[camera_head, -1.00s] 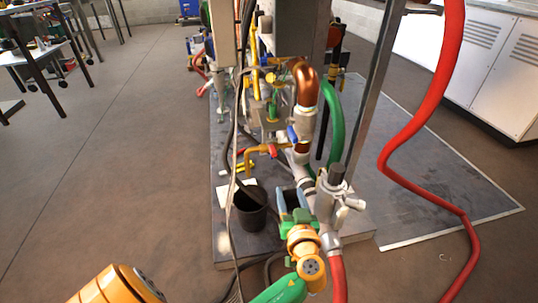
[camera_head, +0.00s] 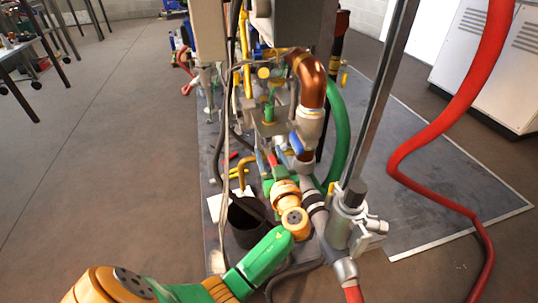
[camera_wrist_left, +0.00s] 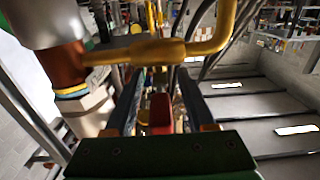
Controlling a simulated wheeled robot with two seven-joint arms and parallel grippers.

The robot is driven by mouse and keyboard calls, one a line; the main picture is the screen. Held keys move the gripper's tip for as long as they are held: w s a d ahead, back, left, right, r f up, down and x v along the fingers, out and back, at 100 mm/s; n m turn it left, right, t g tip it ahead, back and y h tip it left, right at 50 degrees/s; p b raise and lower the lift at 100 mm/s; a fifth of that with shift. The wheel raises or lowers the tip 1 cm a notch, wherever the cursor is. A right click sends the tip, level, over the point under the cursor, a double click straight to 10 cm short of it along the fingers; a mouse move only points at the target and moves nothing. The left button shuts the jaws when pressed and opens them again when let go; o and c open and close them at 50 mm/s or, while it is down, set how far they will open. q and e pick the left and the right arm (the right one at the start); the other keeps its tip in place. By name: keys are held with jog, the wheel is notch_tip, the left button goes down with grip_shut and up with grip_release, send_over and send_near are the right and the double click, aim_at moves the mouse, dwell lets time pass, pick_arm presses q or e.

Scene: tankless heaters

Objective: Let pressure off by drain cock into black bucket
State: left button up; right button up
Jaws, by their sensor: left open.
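The black bucket (camera_head: 242,228) stands on the dark base plate, left of my left gripper (camera_head: 270,157). The gripper points away from me, low among the pipes, with its fingers apart. A red handle (camera_head: 272,160), seemingly the drain cock's, shows between the fingers. In the left wrist view the red handle (camera_wrist_left: 160,112) is between the open fingers (camera_wrist_left: 158,85); I cannot tell whether they touch it. A yellow bent pipe (camera_head: 243,168) shows by the bucket, and a yellow pipe (camera_wrist_left: 170,50) crosses in front of the fingers in the wrist view. My right gripper is not in view.
A copper elbow (camera_head: 312,80) and a green hose (camera_head: 342,130) stand just beyond and right of my gripper. A silver fitting (camera_head: 350,215) is close right of my wrist. A red hose (camera_head: 415,150) hangs at right.

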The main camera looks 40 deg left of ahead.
pick_arm(q)
grip_shut()
dwell(1.4)
